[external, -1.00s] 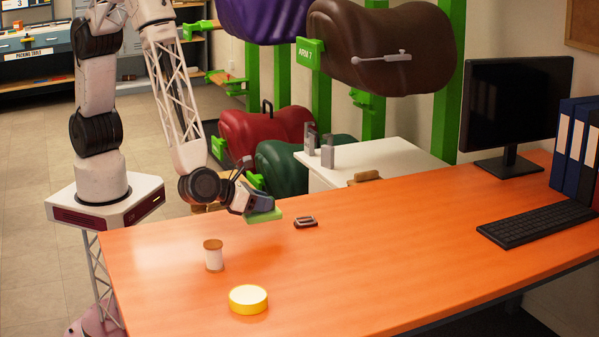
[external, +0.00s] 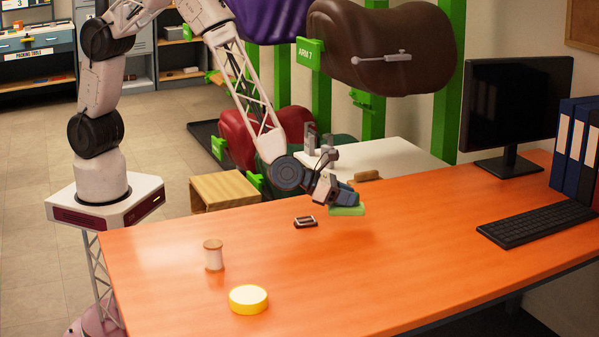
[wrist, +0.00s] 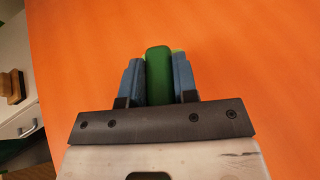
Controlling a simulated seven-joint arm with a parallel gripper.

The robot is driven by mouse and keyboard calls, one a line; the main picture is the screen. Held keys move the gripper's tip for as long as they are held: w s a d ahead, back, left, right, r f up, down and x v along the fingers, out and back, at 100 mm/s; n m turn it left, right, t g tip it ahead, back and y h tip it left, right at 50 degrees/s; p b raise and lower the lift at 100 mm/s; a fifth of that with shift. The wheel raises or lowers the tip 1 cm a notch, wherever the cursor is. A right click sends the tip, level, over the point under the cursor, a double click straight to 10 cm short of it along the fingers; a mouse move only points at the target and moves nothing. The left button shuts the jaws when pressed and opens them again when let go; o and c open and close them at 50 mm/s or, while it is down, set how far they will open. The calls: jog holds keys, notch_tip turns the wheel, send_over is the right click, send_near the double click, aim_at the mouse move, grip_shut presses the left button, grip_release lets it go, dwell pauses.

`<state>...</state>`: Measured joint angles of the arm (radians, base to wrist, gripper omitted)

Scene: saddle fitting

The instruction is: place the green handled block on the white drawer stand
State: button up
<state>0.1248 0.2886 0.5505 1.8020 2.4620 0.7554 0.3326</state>
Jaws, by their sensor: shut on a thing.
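The green handled block (external: 347,209) is in my gripper (external: 340,198), low over the back part of the orange table in the external view. In the wrist view the green handle (wrist: 158,75) sits between the two blue fingers of my gripper (wrist: 158,82), which are shut on it. The white drawer stand (external: 400,158) is behind the table, beyond the gripper, its top partly hidden by my arm. In the wrist view a part of the stand (wrist: 18,118) with a drawer pull shows at the left edge.
On the stand are a brown wooden-backed item (external: 364,175) and grey metal pieces (external: 311,137). The orange table (external: 400,260) holds a small dark red buckle-like item (external: 305,222), a thread spool (external: 213,255), a yellow round tin (external: 248,299), a keyboard (external: 535,224) and a monitor (external: 515,105).

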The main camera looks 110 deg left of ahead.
aim_at(358, 193)
jog(key=shift+m+h, duration=0.4)
jog(key=shift+w+a+f, duration=0.1)
jog(key=shift+w+a, duration=0.5)
jog(key=shift+a, duration=0.2)
jog(key=shift+w+a+f, duration=0.1)
jog(key=shift+w+a, duration=0.5)
jog(key=shift+a, duration=0.2)
jog(key=shift+r, duration=0.1)
jog(key=shift+a, duration=0.1)
dwell(1.8)
